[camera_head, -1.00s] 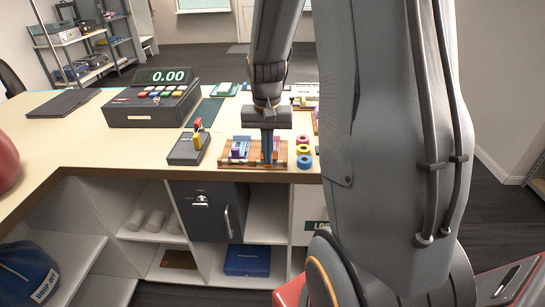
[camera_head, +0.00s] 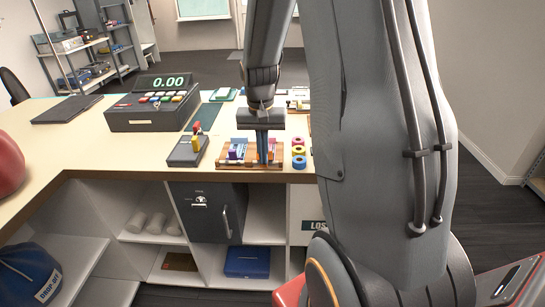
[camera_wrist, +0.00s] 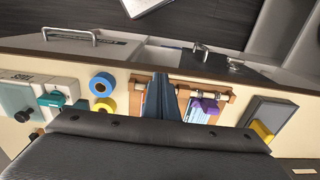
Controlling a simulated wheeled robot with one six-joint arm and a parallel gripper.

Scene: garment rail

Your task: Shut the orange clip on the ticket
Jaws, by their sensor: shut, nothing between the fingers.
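A wooden holder (camera_head: 250,166) lies near the front edge of the counter; it also shows in the wrist view (camera_wrist: 227,97). A purple clip (camera_wrist: 208,104) sits on a pale ticket at its left in the head view. My gripper (camera_head: 263,161) points down over the right half of the holder, its fingers together and empty. The fingers also show in the wrist view (camera_wrist: 161,82). They cover most of this spot, so the orange clip is largely hidden, and I cannot tell whether it is open or shut.
Colored tape rolls (camera_head: 298,150) stand just right of the holder. A dark box with a yellow and red handle (camera_head: 188,150) is on its left. The cash register (camera_head: 152,112) stands further back left.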

